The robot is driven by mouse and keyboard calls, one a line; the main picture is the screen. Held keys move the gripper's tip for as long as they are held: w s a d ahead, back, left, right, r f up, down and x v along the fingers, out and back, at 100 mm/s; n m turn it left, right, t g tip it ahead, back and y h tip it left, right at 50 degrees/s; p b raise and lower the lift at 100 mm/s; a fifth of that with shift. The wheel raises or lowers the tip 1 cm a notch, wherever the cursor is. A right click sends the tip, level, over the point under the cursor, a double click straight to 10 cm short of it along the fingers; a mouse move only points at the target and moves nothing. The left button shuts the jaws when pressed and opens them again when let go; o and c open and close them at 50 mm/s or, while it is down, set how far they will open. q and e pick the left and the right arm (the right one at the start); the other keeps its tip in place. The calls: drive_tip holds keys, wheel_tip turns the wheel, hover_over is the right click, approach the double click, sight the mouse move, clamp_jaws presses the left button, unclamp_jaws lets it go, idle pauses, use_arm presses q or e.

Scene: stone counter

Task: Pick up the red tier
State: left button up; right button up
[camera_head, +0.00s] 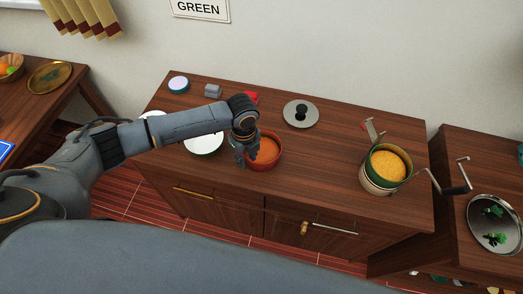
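The red tier (266,162) is a round red bowl with orange-brown contents, standing on the wooden cabinet top (330,150). My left gripper (246,160) points down at the tier's left rim, and its fingers overlap the rim in the picture. The fingers are small and dark, so I cannot tell whether they are open, shut or touching the rim. My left arm crosses from the left and hides part of the cabinet top behind it. My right gripper is not in view.
A green tier with yellow food (389,164) sits in a carrier at right. Bare wood separates them.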

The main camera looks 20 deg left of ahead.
use_arm(q)
drive_tip(key=shift+f, duration=0.5)
drive_tip(key=shift+c, duration=0.2)
clamp_jaws()
drive_tip(key=shift+r, duration=0.3)
